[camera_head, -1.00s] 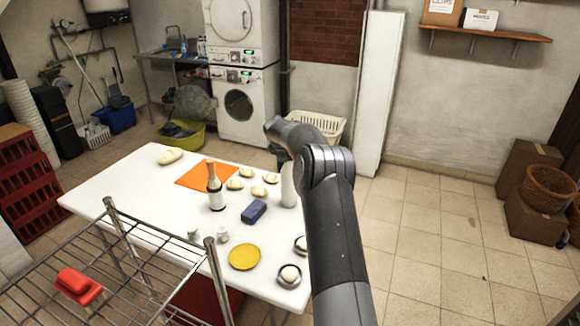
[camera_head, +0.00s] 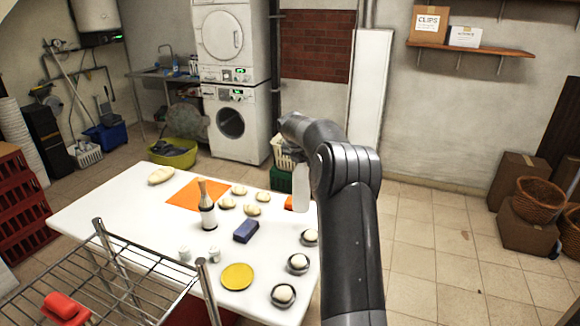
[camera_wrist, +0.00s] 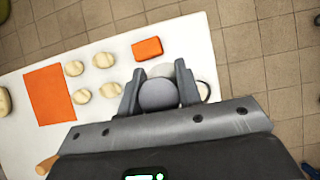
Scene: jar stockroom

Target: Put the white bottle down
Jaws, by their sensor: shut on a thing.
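The white bottle (camera_head: 300,188) is upright in the head view, at the right edge of the table, in front of my arm's far end. In the wrist view the bottle's rounded top (camera_wrist: 158,95) sits between the two fingers of my gripper (camera_wrist: 156,88), which is shut on it. Part of its pale body shows beyond the top. I cannot tell whether its base touches the white table (camera_head: 120,215). My gripper's fingers are mostly hidden by the arm in the head view.
An orange block (camera_wrist: 147,48) lies close to the bottle. Several pale rolls (camera_head: 250,210), an orange mat (camera_head: 185,193), a dark-labelled bottle (camera_head: 208,212), a blue block (camera_head: 246,231), a yellow plate (camera_head: 237,276) and bowls (camera_head: 298,264) share the table. A wire rack (camera_head: 100,280) stands in front.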

